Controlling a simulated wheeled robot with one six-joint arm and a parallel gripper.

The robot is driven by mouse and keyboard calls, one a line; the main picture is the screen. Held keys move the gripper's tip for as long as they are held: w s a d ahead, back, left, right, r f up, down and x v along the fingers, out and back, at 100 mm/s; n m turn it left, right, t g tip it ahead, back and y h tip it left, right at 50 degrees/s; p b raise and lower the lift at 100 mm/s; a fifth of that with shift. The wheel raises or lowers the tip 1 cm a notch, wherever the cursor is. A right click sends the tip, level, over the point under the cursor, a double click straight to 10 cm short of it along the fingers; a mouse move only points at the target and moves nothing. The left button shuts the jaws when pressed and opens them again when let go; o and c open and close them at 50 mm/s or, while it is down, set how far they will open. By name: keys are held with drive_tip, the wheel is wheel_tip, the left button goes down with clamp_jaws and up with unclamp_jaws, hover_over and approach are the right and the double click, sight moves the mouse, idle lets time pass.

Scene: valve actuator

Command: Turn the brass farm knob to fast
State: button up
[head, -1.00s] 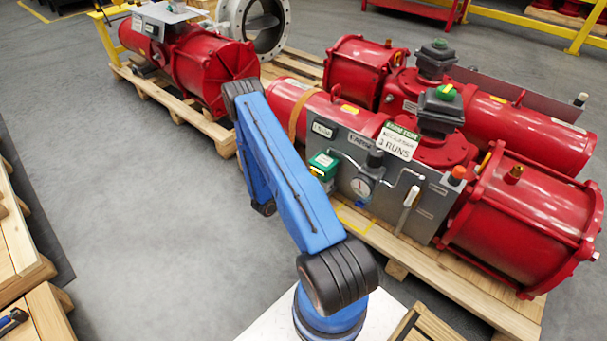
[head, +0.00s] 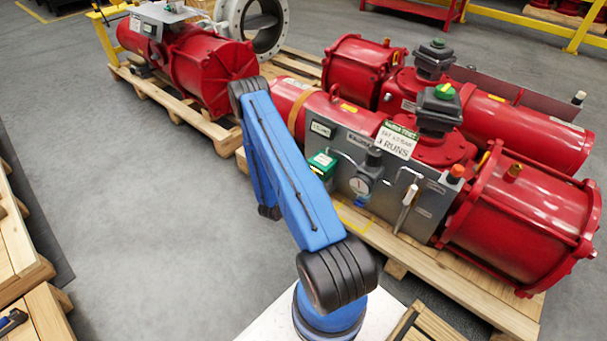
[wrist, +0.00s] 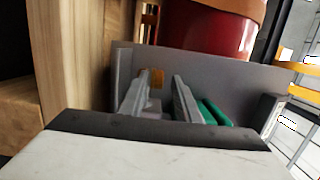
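In the wrist view, a small brass-coloured piece (wrist: 157,78), which looks like the knob, stands against the grey panel (wrist: 235,85). My gripper (wrist: 161,77) is open, with its two grey fingers apart on either side of that piece. I see gaps beside it and no clear contact; the depth of the fingertips is hard to judge. The knob's setting and markings cannot be read. In the head view, the grey panel (head: 340,183) is on the front of the near red actuator (head: 520,220). My blue arm hides the gripper and the knob there.
A green box (head: 322,165) is on the panel, and a green part (wrist: 212,112) sits just right of my fingers. A gauge (head: 361,186), thin pipes and a paper sign (head: 398,140) are farther right. Wood (wrist: 75,60) stands close on the left. Grey floor (head: 130,190) is clear left.

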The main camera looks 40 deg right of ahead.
drive_tip(key=v, duration=1.7)
drive_tip(key=shift+a, duration=0.2)
drive_tip(key=shift+s, duration=0.1)
